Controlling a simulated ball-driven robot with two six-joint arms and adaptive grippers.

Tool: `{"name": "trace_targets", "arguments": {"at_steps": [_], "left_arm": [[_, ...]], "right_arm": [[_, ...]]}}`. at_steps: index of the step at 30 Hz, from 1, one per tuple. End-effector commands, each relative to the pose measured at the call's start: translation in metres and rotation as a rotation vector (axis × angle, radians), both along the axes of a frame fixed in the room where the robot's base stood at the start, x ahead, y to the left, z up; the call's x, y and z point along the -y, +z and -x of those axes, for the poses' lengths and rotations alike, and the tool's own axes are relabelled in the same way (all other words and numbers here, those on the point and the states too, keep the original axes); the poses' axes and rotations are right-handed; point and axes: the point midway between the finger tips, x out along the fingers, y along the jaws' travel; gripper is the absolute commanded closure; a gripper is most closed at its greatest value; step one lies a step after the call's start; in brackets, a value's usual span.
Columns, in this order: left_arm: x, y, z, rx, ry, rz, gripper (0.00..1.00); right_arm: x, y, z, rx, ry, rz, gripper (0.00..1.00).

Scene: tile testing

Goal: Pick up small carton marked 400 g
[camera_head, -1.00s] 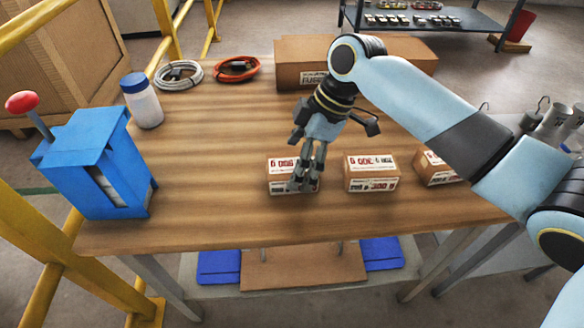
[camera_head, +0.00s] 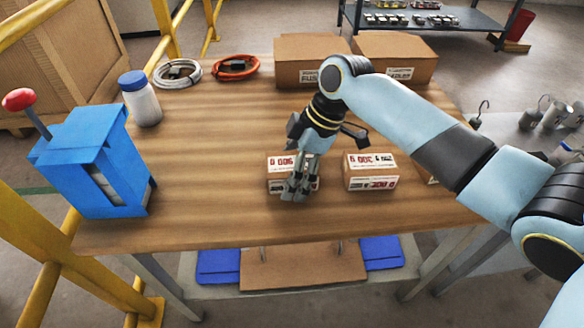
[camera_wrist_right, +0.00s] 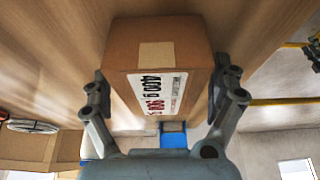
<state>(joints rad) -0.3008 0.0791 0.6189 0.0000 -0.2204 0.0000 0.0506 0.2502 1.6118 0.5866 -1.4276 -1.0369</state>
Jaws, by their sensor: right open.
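The small carton (camera_head: 280,164) stands on the workbench, left of the other small cartons. In the right wrist view its label on this carton (camera_wrist_right: 158,88) reads 400 g. My right gripper (camera_head: 294,190) is open and low over the carton, with its fingers covering part of its front. In the wrist view one finger of the right gripper (camera_wrist_right: 158,74) is on each side of the carton, close to its sides; I cannot tell whether they touch it. My left gripper is not in view.
A similar carton (camera_head: 371,171) stands just to the right; a third (camera_head: 430,176) is mostly hidden by my right arm. Two larger boxes (camera_head: 312,52) (camera_head: 394,50), coiled cables (camera_head: 236,67), a bottle (camera_head: 140,99) and a blue device (camera_head: 95,165) stand around. The bench's middle-left is clear.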

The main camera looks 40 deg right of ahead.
Motion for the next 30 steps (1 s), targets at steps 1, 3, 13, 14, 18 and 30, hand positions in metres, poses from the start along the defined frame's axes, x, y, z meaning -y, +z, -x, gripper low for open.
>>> {"name": "trace_targets", "arguments": {"at_steps": [1, 3, 13, 14, 18, 30], "left_arm": [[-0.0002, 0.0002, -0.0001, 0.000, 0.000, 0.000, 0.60], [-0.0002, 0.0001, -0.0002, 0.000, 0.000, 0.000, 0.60], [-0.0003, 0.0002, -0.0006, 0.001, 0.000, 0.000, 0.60], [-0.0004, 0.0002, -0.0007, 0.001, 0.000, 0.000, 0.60], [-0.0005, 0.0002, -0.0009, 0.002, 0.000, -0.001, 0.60], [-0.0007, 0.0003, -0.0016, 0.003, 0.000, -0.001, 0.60]], "right_arm": [[-0.0001, -0.0002, 0.0000, 0.000, 0.000, 0.000, 0.06], [0.0000, -0.0003, 0.0000, 0.000, 0.000, 0.000, 0.06], [-0.0001, -0.0003, -0.0001, 0.000, 0.000, 0.000, 0.31], [-0.0001, -0.0003, -0.0001, 0.000, 0.000, 0.000, 0.35], [-0.0001, -0.0002, 0.0000, 0.000, 0.000, 0.000, 0.53], [-0.0003, 0.0005, -0.0006, 0.002, 0.001, -0.001, 0.81]]}}
